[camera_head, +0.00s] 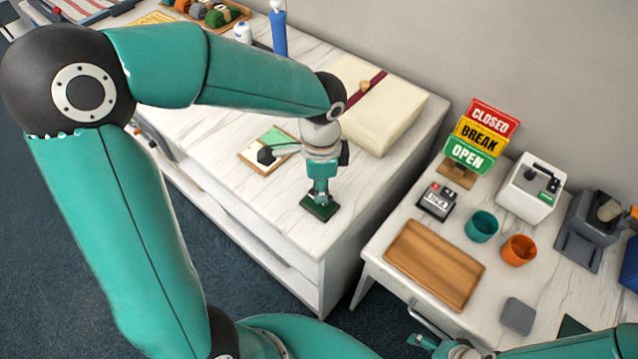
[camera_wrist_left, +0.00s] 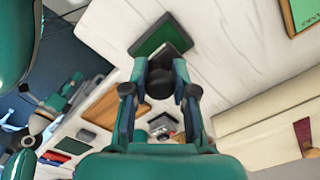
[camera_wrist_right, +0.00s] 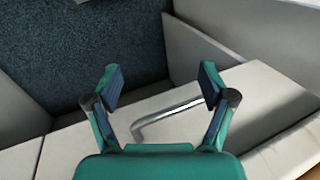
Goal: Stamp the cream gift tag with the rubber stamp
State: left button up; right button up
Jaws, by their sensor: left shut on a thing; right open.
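My left gripper (camera_head: 320,190) points down and is shut on the rubber stamp, whose dark handle (camera_wrist_left: 160,84) shows between the fingers in the left wrist view. Directly below is a dark-rimmed green pad (camera_head: 320,208), also seen in the left wrist view (camera_wrist_left: 162,36); I cannot tell if the stamp touches it. A wood-edged board with a green face (camera_head: 275,138) lies to the left, partly hidden by my wrist parts. A pale patch shows on it, but I cannot clearly make out the cream gift tag. My right gripper (camera_wrist_right: 157,90) is open and empty near a drawer handle (camera_wrist_right: 172,116).
A cream parcel (camera_head: 385,110) with a dark red ribbon lies behind the pad. Across a gap, the right-hand table holds a wooden tray (camera_head: 435,262), a sign stand (camera_head: 478,140), teal (camera_head: 481,226) and orange (camera_head: 518,250) cups and a white box (camera_head: 530,188).

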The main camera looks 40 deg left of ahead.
pick_arm(q)
jog(key=shift+r+p, duration=1.75)
jog(key=shift+r, duration=0.7)
jog(key=shift+w+f, duration=0.1)
